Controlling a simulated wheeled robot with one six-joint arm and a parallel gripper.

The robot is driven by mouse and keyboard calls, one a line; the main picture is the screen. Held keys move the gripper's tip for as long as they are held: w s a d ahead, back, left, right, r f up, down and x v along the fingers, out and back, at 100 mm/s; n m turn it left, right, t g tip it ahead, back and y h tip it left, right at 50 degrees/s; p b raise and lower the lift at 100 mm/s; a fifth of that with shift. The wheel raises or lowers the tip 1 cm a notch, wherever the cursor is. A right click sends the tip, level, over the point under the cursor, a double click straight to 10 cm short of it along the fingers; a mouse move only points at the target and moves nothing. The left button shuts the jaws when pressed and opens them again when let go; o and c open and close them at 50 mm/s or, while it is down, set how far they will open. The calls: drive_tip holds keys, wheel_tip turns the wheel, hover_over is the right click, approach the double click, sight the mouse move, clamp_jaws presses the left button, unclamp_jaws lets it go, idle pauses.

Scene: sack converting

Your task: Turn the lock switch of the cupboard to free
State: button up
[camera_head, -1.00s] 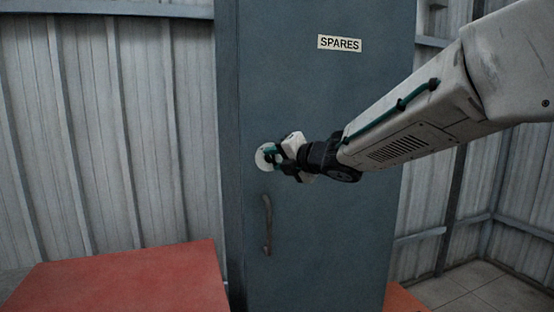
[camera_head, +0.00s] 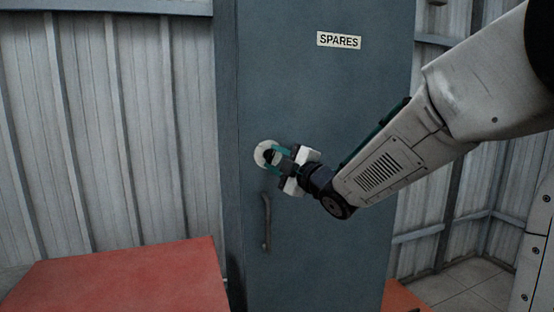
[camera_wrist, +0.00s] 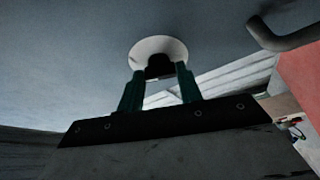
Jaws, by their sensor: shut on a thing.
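The cupboard (camera_head: 330,110) is a tall blue-grey cabinet with a SPARES label (camera_head: 339,40) on its door. The lock switch (camera_head: 269,155) is a dark knob on a round white plate (camera_head: 260,152) above the door handle (camera_head: 266,222). My gripper (camera_head: 274,157) reaches the switch from the right, with its green fingers shut on the knob. In the wrist view the fingers (camera_wrist: 160,80) stand on either side of the dark knob (camera_wrist: 159,66), in front of the white plate (camera_wrist: 157,45). The fingers partly hide the knob, so its exact setting cannot be told.
A red surface (camera_head: 120,275) stands at the lower left, beside the cupboard. Corrugated metal wall (camera_head: 110,130) lies behind. The curved door handle also shows at the wrist view's upper right (camera_wrist: 285,38). Tiled floor (camera_head: 465,285) is open at the lower right.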

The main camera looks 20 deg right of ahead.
drive_tip(key=shift+a+f+m+t+h, duration=0.1)
drive_tip(key=shift+m+t+h, duration=0.3)
drive_tip(key=shift+m, duration=0.9)
drive_tip(key=shift+a+f+m+t+h, duration=0.15)
drive_tip(key=shift+m+t, duration=0.45)
drive_tip(key=shift+m, duration=0.7)
drive_tip(key=shift+d+r, duration=0.1)
drive_tip(key=o, duration=1)
drive_tip(key=v, duration=0.8)
drive_tip(key=shift+w, duration=0.1)
